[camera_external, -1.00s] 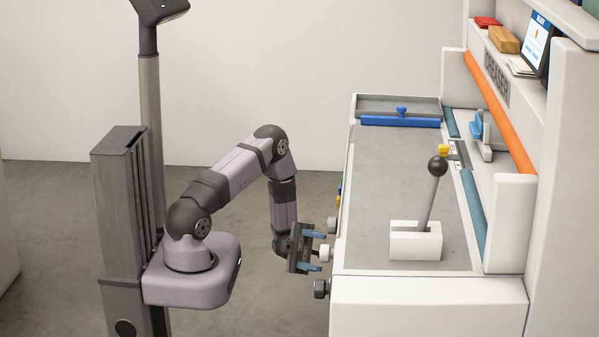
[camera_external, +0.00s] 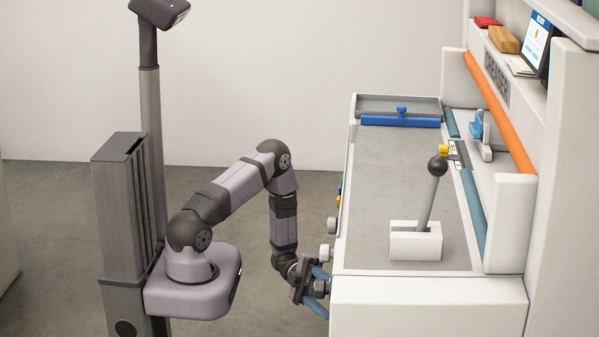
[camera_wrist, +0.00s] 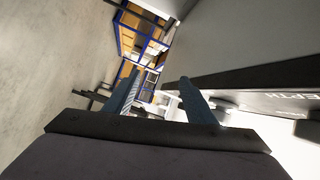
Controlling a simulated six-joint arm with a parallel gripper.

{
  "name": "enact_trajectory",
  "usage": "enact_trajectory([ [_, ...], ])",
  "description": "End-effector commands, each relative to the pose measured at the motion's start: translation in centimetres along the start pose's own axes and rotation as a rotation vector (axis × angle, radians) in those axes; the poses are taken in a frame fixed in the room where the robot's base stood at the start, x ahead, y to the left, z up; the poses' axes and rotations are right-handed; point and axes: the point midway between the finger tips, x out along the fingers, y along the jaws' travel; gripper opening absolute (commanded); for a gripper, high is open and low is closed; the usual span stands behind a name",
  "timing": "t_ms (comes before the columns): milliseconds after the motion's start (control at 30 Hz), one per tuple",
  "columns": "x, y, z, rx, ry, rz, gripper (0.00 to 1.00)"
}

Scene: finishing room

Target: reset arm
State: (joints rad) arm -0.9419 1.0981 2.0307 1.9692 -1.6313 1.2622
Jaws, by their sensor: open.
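My gripper (camera_external: 322,290) is open at the near left front side of the machine's white bench (camera_external: 430,300). Its blue fingers lie above and below a dark knob (camera_external: 320,287) in the outside view; I cannot tell whether they touch it. In the wrist view both blue fingers of my gripper (camera_wrist: 160,98) stand apart, with nothing clearly held between them. My arm is bent, with its forearm hanging down beside the bench.
A white knob (camera_external: 326,253) sits just behind my gripper on the bench's side. On the bench top stand a black-balled lever (camera_external: 430,195) in a white block and a blue bar (camera_external: 400,121). Open floor (camera_external: 60,230) lies to the left.

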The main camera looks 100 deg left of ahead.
Motion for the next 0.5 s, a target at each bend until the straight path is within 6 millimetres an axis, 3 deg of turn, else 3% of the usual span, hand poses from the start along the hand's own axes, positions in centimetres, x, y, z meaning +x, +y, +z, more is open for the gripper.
enact_trajectory([
  [33, 0.5, 2.3, 1.4, -0.013, -0.045, 0.070, 0.50],
  [167, 0.7, 7.7, 4.9, -0.063, -0.188, 0.261, 0.50],
  [400, -2.0, 16.1, 9.3, -0.180, -0.439, 0.576, 0.50],
  [500, -3.0, 14.7, 11.3, -0.270, -0.611, 0.661, 0.50],
])
